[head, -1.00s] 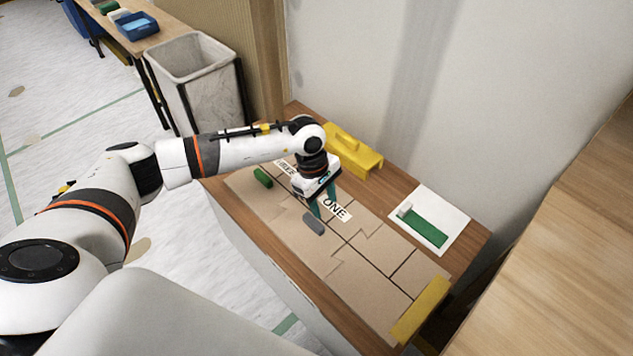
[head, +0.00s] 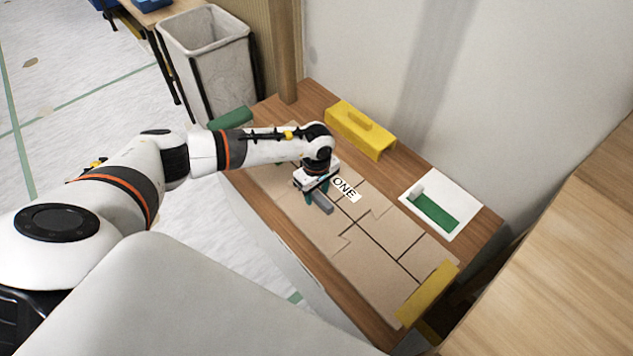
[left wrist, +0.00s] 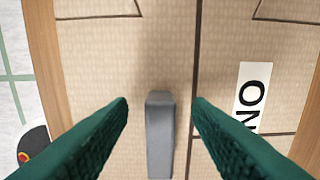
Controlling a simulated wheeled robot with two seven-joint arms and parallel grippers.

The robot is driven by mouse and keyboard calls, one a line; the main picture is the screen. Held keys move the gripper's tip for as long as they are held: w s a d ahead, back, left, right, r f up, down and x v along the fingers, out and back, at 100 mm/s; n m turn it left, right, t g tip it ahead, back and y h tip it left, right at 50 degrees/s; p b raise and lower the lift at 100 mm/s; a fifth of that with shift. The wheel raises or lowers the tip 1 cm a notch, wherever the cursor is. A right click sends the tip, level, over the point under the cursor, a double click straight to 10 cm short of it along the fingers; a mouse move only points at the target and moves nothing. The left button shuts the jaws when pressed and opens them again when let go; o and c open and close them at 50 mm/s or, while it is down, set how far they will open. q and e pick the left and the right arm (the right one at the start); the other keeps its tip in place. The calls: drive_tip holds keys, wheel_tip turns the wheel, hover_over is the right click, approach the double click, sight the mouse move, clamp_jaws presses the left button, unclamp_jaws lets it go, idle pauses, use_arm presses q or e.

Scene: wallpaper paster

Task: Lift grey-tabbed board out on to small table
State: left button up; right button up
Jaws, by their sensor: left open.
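The grey tab (head: 324,204) stands up from a tan board (head: 310,232) among fitted tan boards on the wooden bench. In the left wrist view the grey tab (left wrist: 160,135) lies lengthwise between my two dark green fingers. My left gripper (head: 317,195) is open and low over the tab, with a finger to each side; gaps show beside the tab. A white label reading ONE (head: 346,188) lies just right of the gripper. My right gripper is not in view. I cannot tell which surface is the small table.
A yellow handled block (head: 360,130) stands at the back and a yellow strip (head: 428,295) at the near right end. A white card with a green strip (head: 462,212) lies right. A bin (head: 210,60) stands beyond the bench; a wooden surface (head: 560,270) is at right.

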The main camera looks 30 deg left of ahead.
use_arm(q)
drive_tip(key=shift+f, duration=0.35)
drive_tip(key=shift+c, duration=0.5)
clamp_jaws()
